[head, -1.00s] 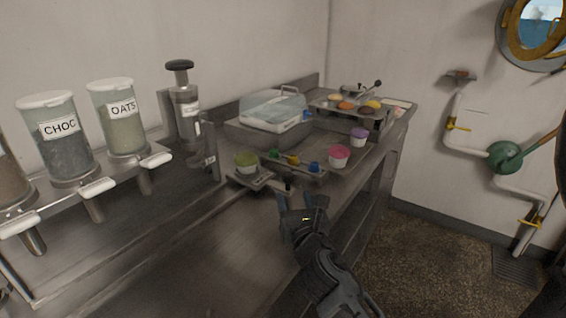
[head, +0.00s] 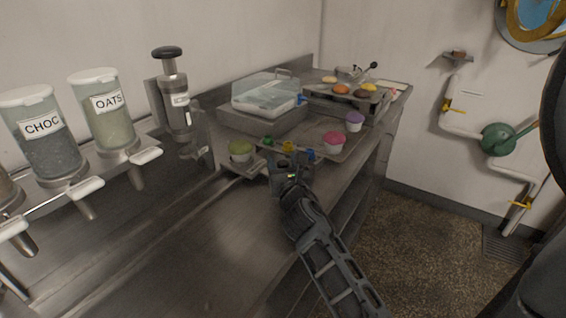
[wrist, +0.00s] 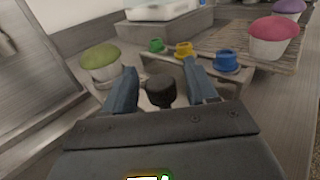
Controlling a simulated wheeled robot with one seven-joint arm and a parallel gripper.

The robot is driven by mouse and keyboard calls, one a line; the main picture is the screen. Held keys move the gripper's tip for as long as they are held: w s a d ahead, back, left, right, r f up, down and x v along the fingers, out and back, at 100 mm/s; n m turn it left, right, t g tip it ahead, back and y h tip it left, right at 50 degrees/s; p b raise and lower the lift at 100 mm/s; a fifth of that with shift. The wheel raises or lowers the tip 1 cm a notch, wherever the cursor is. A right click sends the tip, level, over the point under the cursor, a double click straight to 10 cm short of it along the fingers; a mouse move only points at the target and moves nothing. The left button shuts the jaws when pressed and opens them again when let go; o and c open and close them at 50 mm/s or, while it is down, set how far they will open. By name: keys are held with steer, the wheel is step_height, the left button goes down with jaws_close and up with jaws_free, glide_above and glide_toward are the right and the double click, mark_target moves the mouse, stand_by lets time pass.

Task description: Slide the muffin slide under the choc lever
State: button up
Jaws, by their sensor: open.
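The choc dispenser (head: 43,138) is a labelled clear canister of dark contents on the wall rack at left. The white choc lever (head: 83,188) sticks out beneath it. The muffin slide (head: 238,166) is a small metal carriage at the right end of the counter track, well right of the choc lever, carrying a green-topped muffin (head: 240,150). In the wrist view, a dark round knob (wrist: 160,90) stands between the open fingers of my gripper (wrist: 162,84), with gaps on both sides. The muffin (wrist: 101,62) is just beyond the left finger. In the head view my gripper (head: 288,162) hides the knob.
The oats dispenser (head: 110,110) and a plunger dispenser (head: 175,100) stand right of choc. Green, yellow and blue buttons (wrist: 183,49) sit close behind my gripper. A pink muffin (head: 334,142) is on the tray to the right. The counter front (head: 190,240) is clear.

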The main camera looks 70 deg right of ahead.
steer(key=shift+c, duration=0.4)
jaws_close()
steer(key=shift+w+a, duration=0.1)
